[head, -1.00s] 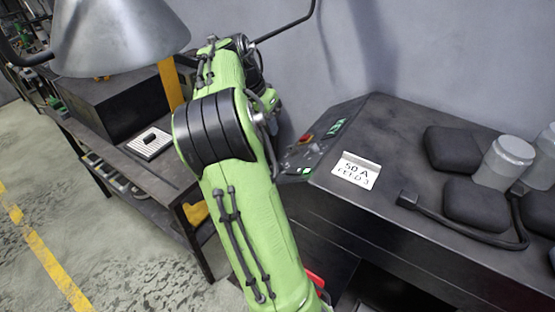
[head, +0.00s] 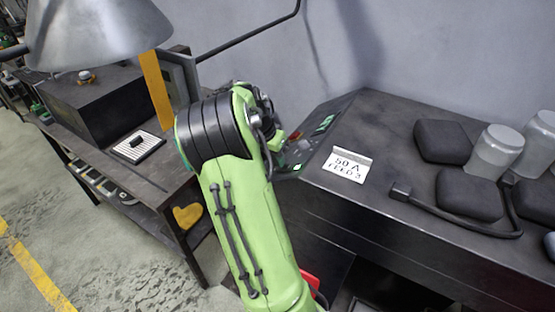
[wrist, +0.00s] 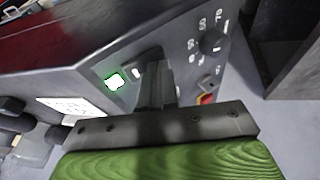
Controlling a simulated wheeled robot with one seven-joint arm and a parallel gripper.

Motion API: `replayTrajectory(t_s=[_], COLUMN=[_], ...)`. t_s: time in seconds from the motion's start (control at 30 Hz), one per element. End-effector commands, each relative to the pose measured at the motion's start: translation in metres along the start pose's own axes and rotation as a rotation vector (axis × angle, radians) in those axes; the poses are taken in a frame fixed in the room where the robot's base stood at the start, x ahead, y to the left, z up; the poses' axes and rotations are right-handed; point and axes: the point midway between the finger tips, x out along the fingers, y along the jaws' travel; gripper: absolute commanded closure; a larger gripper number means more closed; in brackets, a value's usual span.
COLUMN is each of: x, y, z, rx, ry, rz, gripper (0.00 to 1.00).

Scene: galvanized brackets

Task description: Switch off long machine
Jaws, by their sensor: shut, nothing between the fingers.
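The long dark machine (head: 400,120) stands on the right in the head view, with a sloped control panel (head: 338,117) at its left end. The panel has a green display (head: 326,123), a lit green button (head: 298,167) and a red part (head: 295,135). My green arm hides some of it. In the wrist view, my gripper (wrist: 155,72) is shut and empty, its fingers over the panel beside a small white-marked control (wrist: 137,69) and the lit green square (wrist: 115,81). A dark knob (wrist: 212,42) and a red-and-yellow control (wrist: 206,98) are right of the fingers. Contact cannot be told.

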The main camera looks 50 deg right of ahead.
Motion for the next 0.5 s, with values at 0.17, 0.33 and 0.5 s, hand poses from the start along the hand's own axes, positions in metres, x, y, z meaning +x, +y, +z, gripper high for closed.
replayTrajectory(t_s=[0.17,0.33,0.5], x=[0.0001,0.0009,0.0039], y=[0.0003,-0.0002,0.0001], z=[-0.0001,0.0003,0.0010], rx=[0.000,-0.007,-0.014], ry=[0.000,0.001,0.002], rz=[0.000,0.020,0.050], gripper=[1.00,1.00,1.00])
